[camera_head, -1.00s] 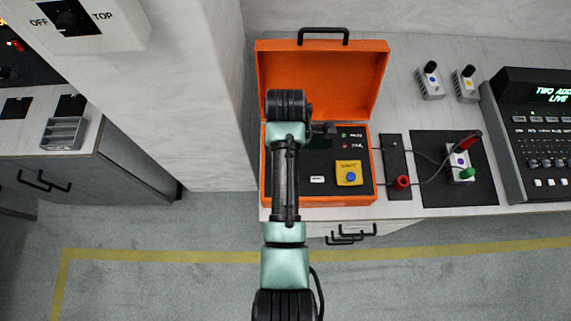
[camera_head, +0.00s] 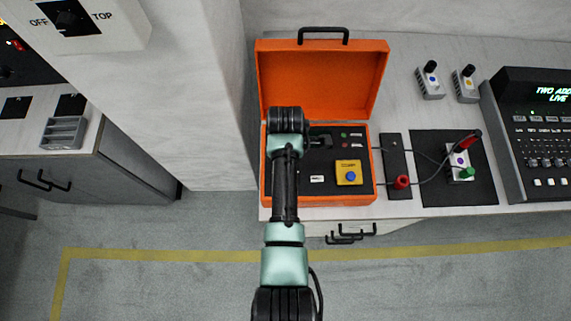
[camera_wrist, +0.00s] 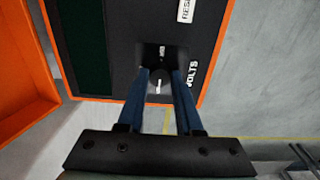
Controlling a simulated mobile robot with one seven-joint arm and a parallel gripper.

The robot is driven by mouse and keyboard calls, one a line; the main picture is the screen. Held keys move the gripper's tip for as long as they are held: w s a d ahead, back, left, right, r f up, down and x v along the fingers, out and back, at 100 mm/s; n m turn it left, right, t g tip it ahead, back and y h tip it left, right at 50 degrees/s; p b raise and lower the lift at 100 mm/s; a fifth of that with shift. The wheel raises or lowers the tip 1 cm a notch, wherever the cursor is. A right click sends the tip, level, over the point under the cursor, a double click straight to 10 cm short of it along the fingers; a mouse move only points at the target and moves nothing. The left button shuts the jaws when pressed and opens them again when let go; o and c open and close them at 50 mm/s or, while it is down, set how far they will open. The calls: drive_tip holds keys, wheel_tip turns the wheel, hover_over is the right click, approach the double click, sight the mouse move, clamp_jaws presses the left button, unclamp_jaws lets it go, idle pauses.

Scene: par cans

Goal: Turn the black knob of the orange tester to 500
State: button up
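The orange tester (camera_head: 265,180) is an open orange case with a dark panel on the counter. In the wrist view its dark panel (camera_wrist: 115,60) fills the upper middle, with "VOLTS" lettering at the right. The black knob (camera_wrist: 159,82) has a white mark and sits between the two blue fingers of my gripper (camera_wrist: 160,78). The fingers are drawn in close on both its sides and look shut on it; the contact itself is dark. The knob's setting and the scale numbers cannot be read. In the head view my arm hides the left part of the panel.
A yellow box with a blue button (camera_head: 349,173) sits on the panel's right. The raised orange lid (camera_head: 320,75) stands behind. A grey wall block (camera_head: 195,90) stands close on the left.

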clamp_jaws()
